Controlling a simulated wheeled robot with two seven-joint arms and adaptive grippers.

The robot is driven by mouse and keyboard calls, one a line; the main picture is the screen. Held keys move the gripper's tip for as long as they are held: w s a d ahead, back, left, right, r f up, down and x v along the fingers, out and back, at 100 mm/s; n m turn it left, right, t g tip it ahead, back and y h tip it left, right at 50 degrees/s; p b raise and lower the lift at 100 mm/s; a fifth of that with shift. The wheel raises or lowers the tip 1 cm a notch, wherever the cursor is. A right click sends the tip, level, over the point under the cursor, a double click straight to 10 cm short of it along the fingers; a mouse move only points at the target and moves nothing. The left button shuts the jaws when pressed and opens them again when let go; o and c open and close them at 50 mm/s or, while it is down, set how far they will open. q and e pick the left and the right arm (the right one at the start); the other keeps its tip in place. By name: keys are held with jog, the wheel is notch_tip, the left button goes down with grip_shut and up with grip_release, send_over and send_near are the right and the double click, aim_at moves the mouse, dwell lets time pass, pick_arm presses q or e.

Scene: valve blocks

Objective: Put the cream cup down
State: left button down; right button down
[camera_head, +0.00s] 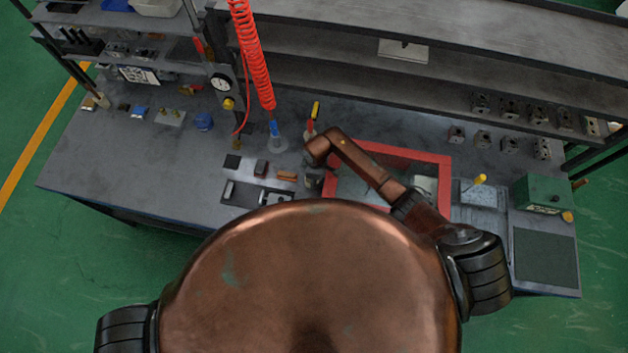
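I cannot make out a cream cup for certain. A small pale holder (309,136) with yellow- and red-handled tools stands on the bench just behind the bend of my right arm, partly hidden by it. My copper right arm comes in from the right and reaches over the bench. A small dark shape (313,182) shows below the arm's bent end. It may be part of my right gripper, but its fingers and anything in them are not clear. My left gripper is out of view.
A red-rimmed tray (440,168) lies under my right arm. Small blocks (260,168) lie left of it. A red coiled hose (250,55) hangs at the back. A green box (543,193) stands at the right. The left front of the bench (120,170) is clear.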

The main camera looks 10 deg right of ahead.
jog(key=shift+s+a+f, duration=0.15)
jog(key=shift+s+f, duration=0.4)
jog(key=shift+f, duration=0.2)
jog(key=c, duration=1.2)
grip_release()
jog(key=shift+o, duration=0.2)
jog(key=shift+w+r, duration=0.15)
jog(key=shift+r, duration=0.4)
notch_tip(320, 180, up, 8)
jog(key=shift+w+r, duration=0.25)
jog(key=shift+w, duration=0.15)
